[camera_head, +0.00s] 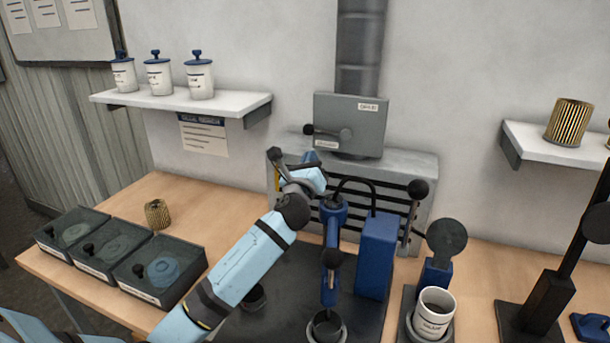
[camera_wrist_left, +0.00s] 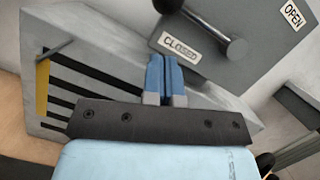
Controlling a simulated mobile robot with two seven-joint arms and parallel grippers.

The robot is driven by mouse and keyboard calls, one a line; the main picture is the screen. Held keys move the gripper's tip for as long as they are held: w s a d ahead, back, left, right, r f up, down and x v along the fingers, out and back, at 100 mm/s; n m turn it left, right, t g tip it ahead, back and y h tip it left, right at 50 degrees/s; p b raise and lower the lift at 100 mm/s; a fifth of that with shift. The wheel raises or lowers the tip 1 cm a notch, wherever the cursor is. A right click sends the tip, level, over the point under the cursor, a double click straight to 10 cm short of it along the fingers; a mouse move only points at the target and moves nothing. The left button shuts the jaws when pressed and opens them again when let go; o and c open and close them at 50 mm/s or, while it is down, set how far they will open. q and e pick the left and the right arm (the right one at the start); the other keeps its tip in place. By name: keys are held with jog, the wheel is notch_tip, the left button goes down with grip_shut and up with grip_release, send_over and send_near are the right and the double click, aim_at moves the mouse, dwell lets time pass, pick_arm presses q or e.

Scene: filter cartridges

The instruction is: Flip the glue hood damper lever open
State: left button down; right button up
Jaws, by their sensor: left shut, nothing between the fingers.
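The damper box (camera_head: 352,112) is a grey box on the duct above the slotted glue hood (camera_head: 424,172). Its lever (camera_head: 326,131) has a black knob and points left from a round grey hub, just above the CLOSED label (camera_head: 327,144). The OPEN label (camera_head: 368,107) is at the upper right. In the left wrist view, the lever (camera_wrist_left: 205,26) runs to the upper left, above the CLOSED label (camera_wrist_left: 180,46). My left gripper (camera_head: 311,157) is shut and empty, below the knob and apparently apart from it. The wrist view shows its blue fingers (camera_wrist_left: 165,78) together. My right gripper is out of view.
A blue dispenser-like stand (camera_head: 376,255) and a black knobbed handle (camera_head: 416,195) stand right of my left arm. A white cup (camera_head: 434,310) is at the front. Lidded trays (camera_head: 160,270) and a small filter (camera_head: 157,214) are left. A shelf (camera_head: 180,103) holds jars.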

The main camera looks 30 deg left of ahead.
aim_at(326, 132)
pick_arm(q)
jog(key=r, duration=0.1)
jog(key=a+r, duration=0.1)
jog(key=w+r, duration=0.1)
jog(key=shift+w+a+r+p, duration=0.1)
jog(key=shift+a+p, duration=0.2)
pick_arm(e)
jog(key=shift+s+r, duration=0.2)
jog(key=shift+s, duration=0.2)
